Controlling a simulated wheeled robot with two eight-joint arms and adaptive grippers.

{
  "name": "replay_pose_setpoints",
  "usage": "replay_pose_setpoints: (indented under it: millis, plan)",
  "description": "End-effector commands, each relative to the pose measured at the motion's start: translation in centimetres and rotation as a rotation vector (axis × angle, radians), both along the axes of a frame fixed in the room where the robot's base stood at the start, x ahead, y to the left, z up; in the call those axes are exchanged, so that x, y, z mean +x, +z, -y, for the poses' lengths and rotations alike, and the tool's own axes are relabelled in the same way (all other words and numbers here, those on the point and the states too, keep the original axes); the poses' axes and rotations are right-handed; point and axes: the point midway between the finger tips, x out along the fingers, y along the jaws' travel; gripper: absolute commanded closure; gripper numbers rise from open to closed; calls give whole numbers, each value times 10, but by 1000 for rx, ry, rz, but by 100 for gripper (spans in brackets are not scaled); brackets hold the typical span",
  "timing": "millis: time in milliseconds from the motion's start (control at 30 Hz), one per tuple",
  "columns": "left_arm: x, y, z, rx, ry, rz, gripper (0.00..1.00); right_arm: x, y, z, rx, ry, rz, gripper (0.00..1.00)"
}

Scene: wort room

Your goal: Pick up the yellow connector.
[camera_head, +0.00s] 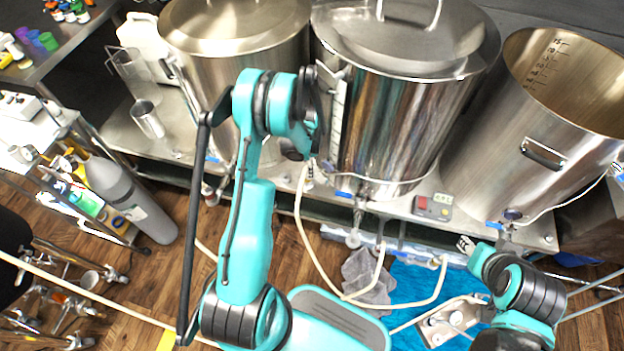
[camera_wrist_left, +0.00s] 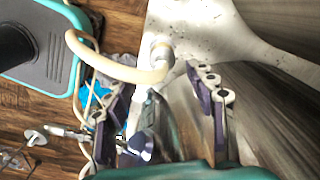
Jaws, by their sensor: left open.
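I cannot clearly make out a yellow connector in either view. A cream hose (camera_wrist_left: 115,68) curves across the left wrist view and ends at a metal fitting (camera_wrist_left: 160,50) on the pale platform; cream hoses (camera_head: 303,215) also hang in front of the kettles in the head view. My left gripper (camera_wrist_left: 160,80) is open, with purple-padded fingers apart and the fitting seen just beyond their tips. In the head view my own arm mostly hides this gripper.
Three large steel kettles, left (camera_head: 235,50), middle (camera_head: 400,110) and right (camera_head: 545,135), stand on a metal bench. A grey cylinder (camera_head: 130,200) and cluttered shelf (camera_head: 60,170) are at left. A blue cloth (camera_head: 415,285) and grey rag (camera_head: 368,280) lie below the bench.

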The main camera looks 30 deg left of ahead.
Motion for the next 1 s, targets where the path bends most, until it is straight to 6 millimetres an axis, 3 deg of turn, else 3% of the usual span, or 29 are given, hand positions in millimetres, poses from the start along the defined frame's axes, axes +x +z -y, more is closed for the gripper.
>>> replay_pose_setpoints:
  millis: [433,700,900,1000]
  plan:
    - [1,-59,-4,0,1,1,44,0,-34,0,0,0,0,60]
    - [1,-62,-4,0,1,1,44,0,-33,0,0,0,0,60]
    - [1,-61,-4,0,2,1,97,0,-33,0,0,0,0,60]
    - [1,-61,-4,0,2,1,100,0,-33,0,0,0,0,60]
